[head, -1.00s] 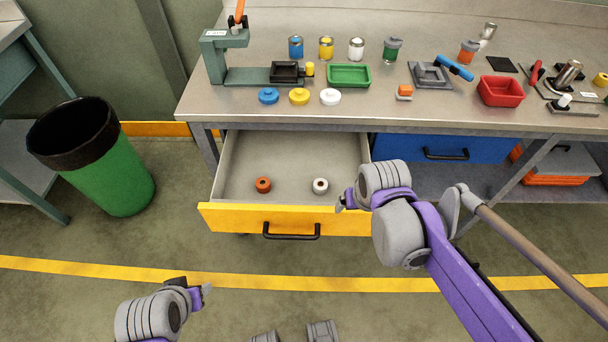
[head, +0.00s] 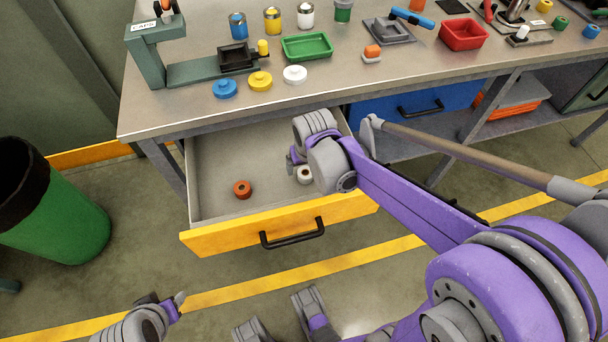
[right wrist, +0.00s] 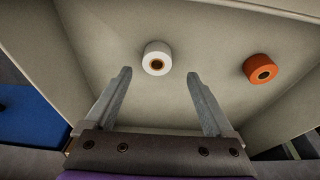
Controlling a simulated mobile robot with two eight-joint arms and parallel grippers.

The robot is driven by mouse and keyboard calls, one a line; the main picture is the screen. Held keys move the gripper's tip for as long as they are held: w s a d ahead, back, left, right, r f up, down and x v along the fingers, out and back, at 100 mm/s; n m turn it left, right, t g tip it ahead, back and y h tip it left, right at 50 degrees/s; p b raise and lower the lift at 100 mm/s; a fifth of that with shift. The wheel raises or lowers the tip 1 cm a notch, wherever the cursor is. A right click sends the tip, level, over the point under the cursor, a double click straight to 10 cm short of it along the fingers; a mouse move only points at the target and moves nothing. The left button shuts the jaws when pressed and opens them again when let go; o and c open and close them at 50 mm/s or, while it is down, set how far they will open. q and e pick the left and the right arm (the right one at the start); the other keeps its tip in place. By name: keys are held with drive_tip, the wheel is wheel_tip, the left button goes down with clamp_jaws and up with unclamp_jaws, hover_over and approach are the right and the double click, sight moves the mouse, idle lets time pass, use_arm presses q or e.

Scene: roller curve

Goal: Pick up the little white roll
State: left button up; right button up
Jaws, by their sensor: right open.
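The little white roll (head: 304,175) lies in the open yellow-fronted drawer (head: 225,150), partly hidden by my right arm in the head view. In the right wrist view the white roll (right wrist: 156,58) sits on the drawer floor, beyond and between the two fingertips. My right gripper (right wrist: 158,75) is open and empty, with the roll apart from its fingers. In the head view the right gripper (head: 292,158) is over the drawer, mostly hidden by its wrist. My left gripper (head: 165,302) is at the lower left, over the floor; its jaws are unclear.
An orange roll (head: 242,189) lies in the drawer, left of the white one; it also shows in the right wrist view (right wrist: 260,69). The bench top (head: 190,98) above holds trays, cans and lids. A green bin (head: 60,225) stands at the left.

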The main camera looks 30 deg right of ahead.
sight(306, 173)
drive_tip(key=b+x, duration=0.1)
drive_tip(key=x, duration=0.5)
drive_tip(key=shift+s+d+b, duration=0.2)
drive_tip(key=shift+s+b, duration=0.05)
drive_tip(key=shift+b, duration=0.1)
drive_tip(key=shift+r, duration=0.1)
clamp_jaws()
